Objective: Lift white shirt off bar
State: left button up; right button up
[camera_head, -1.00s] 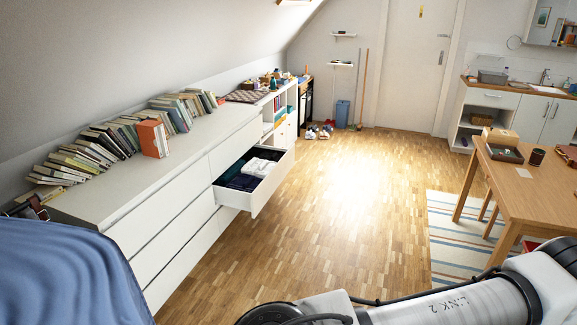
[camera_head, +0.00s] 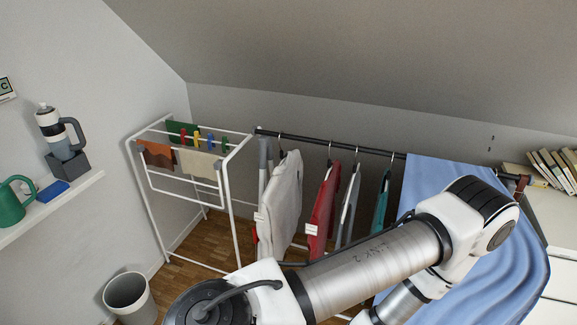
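The white shirt (camera_head: 286,195) hangs on a hanger from the dark bar (camera_head: 312,142), at the bar's left end. It has a small white tag on its left edge. Its lower part is partly hidden behind my arm. A red garment (camera_head: 323,208), a grey-white one (camera_head: 348,207) and a teal one (camera_head: 381,203) hang to its right. A large blue cloth (camera_head: 450,172) drapes over the right part of the bar. Neither of my grippers shows; only links of my arm cross the lower middle and right.
A white drying rack (camera_head: 228,195) with cloths and coloured pegs stands left of the bar. A pale bin (camera_head: 130,297) stands on the floor. A wall shelf (camera_head: 50,205) holds a bottle and green watering can. Books (camera_head: 553,170) lean at right. The sloped ceiling is low behind.

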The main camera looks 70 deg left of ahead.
aim_at(280, 202)
jog(key=u, duration=2.25)
jog(key=i+j+z, duration=0.2)
jog(key=i+j, duration=0.2)
jog(key=i, duration=0.2)
jog(key=i+j+z, duration=0.2)
jog(key=i+j, duration=0.25)
jog(key=i+j+z, duration=0.1)
jog(key=i, duration=0.2)
jog(key=i+j+z, duration=0.1)
jog(key=i, duration=0.2)
jog(key=k+l, duration=0.1)
jog(key=l, duration=0.2)
jog(key=k+l, duration=0.1)
jog(key=l, duration=0.2)
